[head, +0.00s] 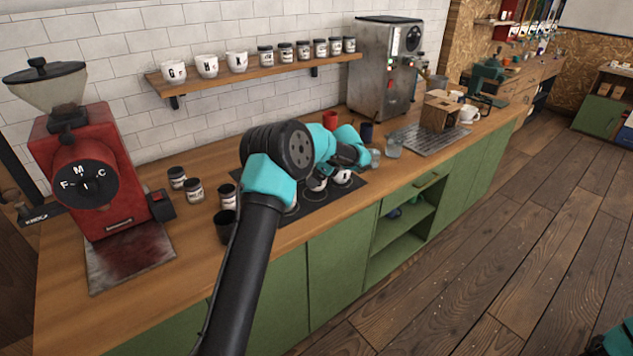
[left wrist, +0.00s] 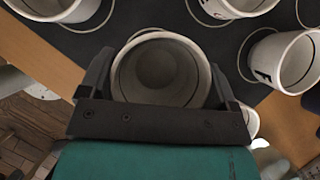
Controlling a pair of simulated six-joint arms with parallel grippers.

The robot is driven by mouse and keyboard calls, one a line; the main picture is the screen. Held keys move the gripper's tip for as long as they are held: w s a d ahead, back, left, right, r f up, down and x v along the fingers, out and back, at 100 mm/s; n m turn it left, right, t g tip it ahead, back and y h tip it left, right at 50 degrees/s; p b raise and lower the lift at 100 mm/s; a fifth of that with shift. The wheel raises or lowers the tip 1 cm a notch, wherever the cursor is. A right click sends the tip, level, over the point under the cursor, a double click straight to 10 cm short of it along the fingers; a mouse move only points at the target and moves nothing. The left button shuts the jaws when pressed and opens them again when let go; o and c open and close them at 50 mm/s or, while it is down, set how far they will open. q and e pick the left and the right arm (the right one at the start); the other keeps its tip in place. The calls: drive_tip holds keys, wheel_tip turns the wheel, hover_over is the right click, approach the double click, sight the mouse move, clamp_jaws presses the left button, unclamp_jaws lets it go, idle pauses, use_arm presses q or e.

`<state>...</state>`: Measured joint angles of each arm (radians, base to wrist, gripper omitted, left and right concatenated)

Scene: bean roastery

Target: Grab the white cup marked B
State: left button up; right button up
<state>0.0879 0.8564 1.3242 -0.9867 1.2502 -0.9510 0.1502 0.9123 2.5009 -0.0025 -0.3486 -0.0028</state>
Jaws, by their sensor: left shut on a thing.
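My left gripper (left wrist: 160,88) is shut on a white cup (left wrist: 160,70) in the left wrist view, one finger on each side of it. I look down into the cup, which seems empty. Its letter is hidden, so I cannot tell if it is B. In the head view my left gripper (head: 352,158) is over the dark mat at the counter's front, and the arm hides part of the cups. Other white cups stand close by: one at the right with a partly seen dark mark (left wrist: 285,62), one at the top (left wrist: 235,7), one at the upper left (left wrist: 60,8).
The dark mat (head: 318,204) has printed rings. A black cup (head: 224,227) and small labelled jars (head: 194,190) stand left of it. A red cup (head: 330,119) and a glass (head: 393,146) are behind and to the right. The red grinder (head: 100,165) is at the far left.

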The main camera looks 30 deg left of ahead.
use_arm(q)
drive_tip(key=shift+s+d+r, duration=0.1)
drive_tip(key=shift+s+r, duration=0.05)
drive_tip(key=shift+r, duration=0.25)
drive_tip(key=shift+s+d, duration=0.2)
drive_tip(key=shift+s, duration=0.1)
drive_tip(key=s+d+r, duration=0.1)
drive_tip(key=s+d, duration=0.6)
drive_tip(key=s, duration=0.5)
drive_tip(key=shift+s+d+r, duration=0.2)
drive_tip(key=shift+s+d, duration=0.2)
